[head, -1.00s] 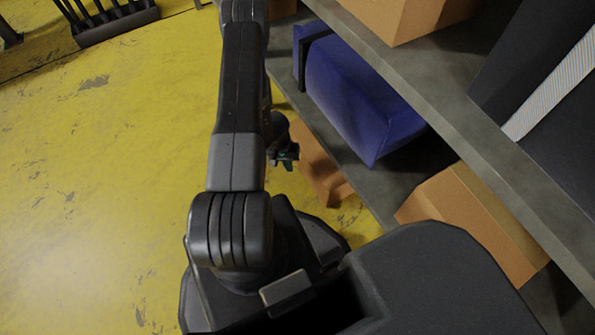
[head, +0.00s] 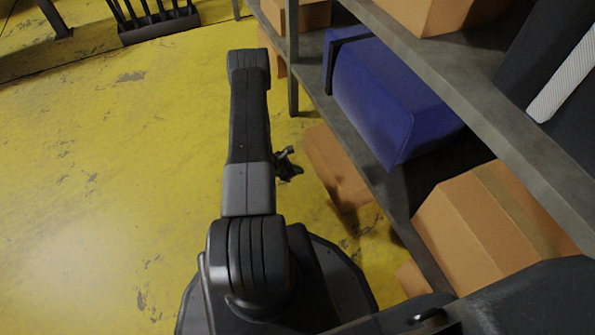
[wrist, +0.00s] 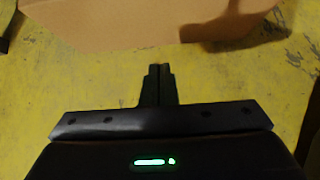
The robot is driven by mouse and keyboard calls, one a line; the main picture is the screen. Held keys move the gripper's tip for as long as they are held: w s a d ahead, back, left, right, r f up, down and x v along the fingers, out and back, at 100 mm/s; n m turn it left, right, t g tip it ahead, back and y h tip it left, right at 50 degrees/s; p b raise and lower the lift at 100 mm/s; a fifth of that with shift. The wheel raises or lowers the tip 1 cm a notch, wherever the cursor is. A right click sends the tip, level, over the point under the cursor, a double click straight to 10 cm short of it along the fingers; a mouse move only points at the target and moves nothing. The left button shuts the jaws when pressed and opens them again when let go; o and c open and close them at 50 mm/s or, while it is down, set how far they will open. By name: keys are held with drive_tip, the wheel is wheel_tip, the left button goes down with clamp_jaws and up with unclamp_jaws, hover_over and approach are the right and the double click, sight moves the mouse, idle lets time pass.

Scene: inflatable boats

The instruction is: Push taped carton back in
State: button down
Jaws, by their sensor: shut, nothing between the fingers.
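A blue box (head: 385,100) sits on the shelf (head: 368,152), left of the taped carton. A shelf post (head: 292,60) stands beyond it. The yellow floor (head: 110,190) at the left is clear. A rack of dark upright bars (head: 158,28) is at the far left.

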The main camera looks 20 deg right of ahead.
sight(323, 171)
drive_tip(key=b+x, duration=0.1)
drive_tip(key=x, duration=0.2)
drive_tip(key=d+r+b+x, duration=0.1)
drive_tip(key=x, duration=0.1)
drive_tip(key=b+x, duration=0.1)
drive_tip(key=x, duration=0.2)
drive_tip(key=shift+w+d, duration=0.1)
drive_tip(key=shift+d, duration=0.75)
